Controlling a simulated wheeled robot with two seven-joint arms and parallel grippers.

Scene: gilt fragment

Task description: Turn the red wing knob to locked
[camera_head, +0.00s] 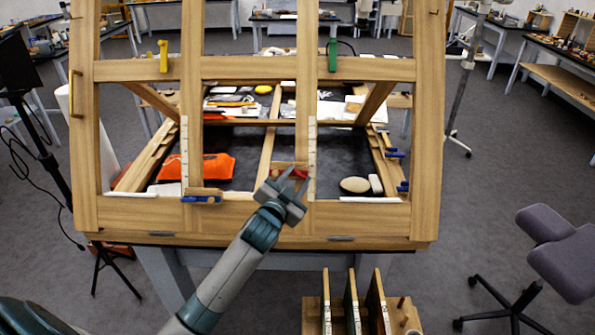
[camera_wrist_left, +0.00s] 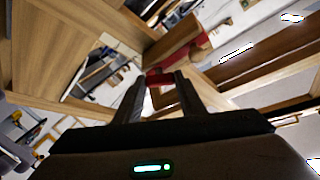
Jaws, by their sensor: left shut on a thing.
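The red wing knob (camera_wrist_left: 159,78) shows between my left gripper's fingertips in the left wrist view. It sits by a wooden block on the lower part of an upright wooden frame (camera_head: 130,214). My left gripper (camera_head: 291,178) reaches up from the lower left in the head view and is shut on the knob, covering most of it there. Only small red parts show around the fingers, so I cannot tell which way the wing points. My right gripper is not in view.
A yellow knob (camera_head: 163,56) and a green knob (camera_head: 332,55) are on the upper rail. A blue knob (camera_head: 201,198) is at the lower left. An orange bag (camera_head: 205,168) lies on the table behind the frame. A slotted wooden rack (camera_head: 313,315) stands in front at the right.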

